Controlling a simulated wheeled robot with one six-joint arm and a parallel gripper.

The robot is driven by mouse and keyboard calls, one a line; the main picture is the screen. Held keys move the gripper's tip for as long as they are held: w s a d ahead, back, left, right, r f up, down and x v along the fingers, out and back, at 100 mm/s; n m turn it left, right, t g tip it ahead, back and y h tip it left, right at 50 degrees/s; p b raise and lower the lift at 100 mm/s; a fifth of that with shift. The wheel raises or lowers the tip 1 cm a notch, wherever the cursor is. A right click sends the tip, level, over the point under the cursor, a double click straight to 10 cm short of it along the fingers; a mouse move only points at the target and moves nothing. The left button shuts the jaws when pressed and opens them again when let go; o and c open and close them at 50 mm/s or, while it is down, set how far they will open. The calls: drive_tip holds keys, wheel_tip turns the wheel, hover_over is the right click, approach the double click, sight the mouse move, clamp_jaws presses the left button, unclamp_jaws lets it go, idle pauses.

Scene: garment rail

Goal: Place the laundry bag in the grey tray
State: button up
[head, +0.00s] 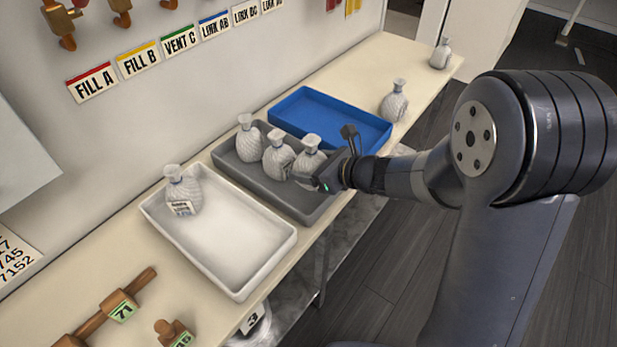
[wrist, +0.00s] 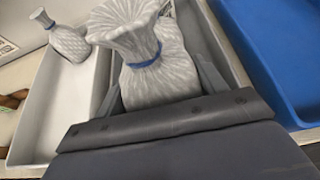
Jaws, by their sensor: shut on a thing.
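My gripper (head: 312,182) is shut on a grey-white, ribbed laundry bag (head: 308,157) with a blue tie. The held bag is at the near right part of the grey tray (head: 312,208), inside its outline. In the wrist view the bag (wrist: 152,84) fills the space between the fingers. Two similar bags, one in the middle (head: 276,154) and one at the back (head: 248,140), stand in the same tray. Whether the held bag touches the tray floor is hidden by my gripper.
A white tray (head: 236,246) to the left holds one tagged bag (head: 183,190). A blue tray (head: 325,112) to the right is empty. Two more bags stand on the counter, one beside the blue tray (head: 394,103) and one at the far end (head: 440,55).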

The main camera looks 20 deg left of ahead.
drive_tip(key=shift+f+b, duration=0.3)
drive_tip(key=shift+f, duration=1.55)
drive_tip(key=shift+f, duration=0.2)
drive_tip(key=o, duration=1.1)
drive_tip(key=shift+r, duration=0.1)
drive_tip(key=shift+r, duration=0.2)
drive_tip(key=v, duration=1.2)
drive_tip(key=shift+f, duration=0.15)
